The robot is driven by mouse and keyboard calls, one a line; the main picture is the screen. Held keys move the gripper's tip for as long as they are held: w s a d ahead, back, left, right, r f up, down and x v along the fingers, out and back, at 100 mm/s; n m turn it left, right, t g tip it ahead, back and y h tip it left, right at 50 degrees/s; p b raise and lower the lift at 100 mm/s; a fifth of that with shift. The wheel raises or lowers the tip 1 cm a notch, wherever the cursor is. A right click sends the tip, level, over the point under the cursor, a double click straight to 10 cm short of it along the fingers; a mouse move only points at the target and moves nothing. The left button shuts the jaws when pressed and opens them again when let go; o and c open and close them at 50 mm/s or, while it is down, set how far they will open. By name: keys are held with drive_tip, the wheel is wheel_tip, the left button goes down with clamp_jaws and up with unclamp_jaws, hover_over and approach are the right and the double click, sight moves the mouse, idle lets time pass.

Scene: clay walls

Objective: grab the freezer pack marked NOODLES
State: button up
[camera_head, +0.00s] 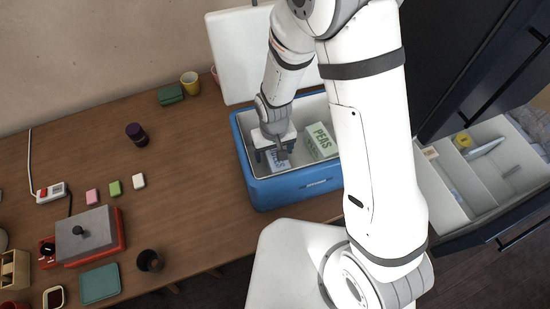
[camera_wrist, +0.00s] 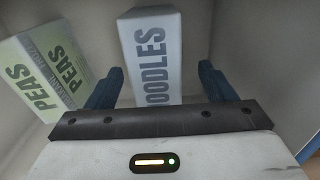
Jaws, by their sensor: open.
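The NOODLES freezer pack (camera_wrist: 153,50) is a pale box with dark blue letters, lying in the blue cooler (camera_head: 300,188). In the head view it (camera_head: 277,165) is partly hidden by my gripper (camera_head: 270,156). My gripper is inside the cooler, over the pack. In the wrist view its two dark fingers (camera_wrist: 165,88) are open, one on each side of the pack's near part, with gaps visible. A PEAS pack (camera_wrist: 48,72), white and green, leans to the left in the wrist view; in the head view it (camera_head: 320,142) is right of my gripper.
The cooler's white walls stand close around the packs, and its white lid (camera_head: 236,55) is raised behind. An open drawer (camera_head: 480,180) with small items is at the right. The wooden table (camera_head: 190,150) left of the cooler is largely clear, with a dark purple jar (camera_head: 137,134) on it.

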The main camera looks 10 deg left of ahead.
drive_tip(key=shift+w+d+f+p, duration=0.1)
drive_tip(key=shift+f+p, duration=0.1)
drive_tip(key=shift+f, duration=0.8)
drive_tip(key=shift+w+d+f+p, duration=0.1)
drive_tip(key=shift+f+p, duration=0.05)
drive_tip(key=shift+f, duration=0.8)
drive_tip(key=shift+c, duration=0.5)
drive_tip(key=c, duration=1.3)
drive_tip(key=shift+o, duration=0.2)
drive_tip(key=shift+r, duration=0.1)
